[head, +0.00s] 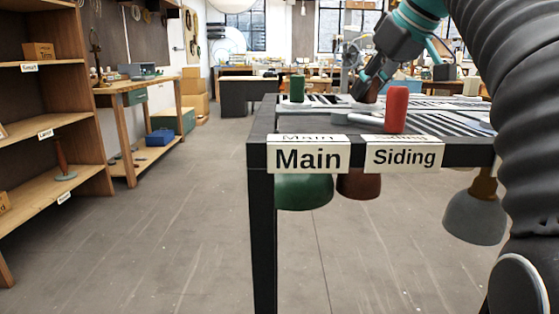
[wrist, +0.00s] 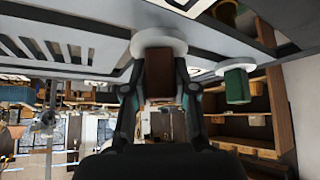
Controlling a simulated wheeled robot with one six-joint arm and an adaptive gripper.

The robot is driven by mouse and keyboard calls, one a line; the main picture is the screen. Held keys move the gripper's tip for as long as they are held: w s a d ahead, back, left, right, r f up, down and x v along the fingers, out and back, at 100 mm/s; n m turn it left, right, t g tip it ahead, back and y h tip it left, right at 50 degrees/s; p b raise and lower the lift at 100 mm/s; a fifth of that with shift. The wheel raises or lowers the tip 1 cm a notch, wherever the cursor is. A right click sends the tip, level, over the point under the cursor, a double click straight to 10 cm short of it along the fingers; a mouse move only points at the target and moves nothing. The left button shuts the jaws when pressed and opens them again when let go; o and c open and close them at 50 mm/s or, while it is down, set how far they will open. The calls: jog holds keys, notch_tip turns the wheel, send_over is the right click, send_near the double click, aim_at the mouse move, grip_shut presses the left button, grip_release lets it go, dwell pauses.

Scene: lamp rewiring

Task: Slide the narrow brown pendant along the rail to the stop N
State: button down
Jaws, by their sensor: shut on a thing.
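My gripper (head: 367,92) is above the rail frame, shut on a dark brown grip block. In the wrist view my gripper (wrist: 159,95) has one finger on each side of that brown block (wrist: 154,74), under a pale round disc. In the head view a brown pendant shade (head: 358,184) hangs below the frame, just right of a green shade (head: 304,191). The link between block and shade is hidden by the frame and signs. Slotted rails (head: 450,103) run across the frame top. I cannot make out a stop marked N.
A green block (head: 297,88) stands left of my gripper, and a red block (head: 397,108) stands nearer and to the right. A grey shade (head: 475,218) hangs at right. "Main" (head: 308,156) and "Siding" (head: 404,154) signs front the frame. The floor to the left is open.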

jog(key=shift+d, duration=0.4)
jog(key=shift+d, duration=0.35)
jog(key=shift+p, duration=0.3)
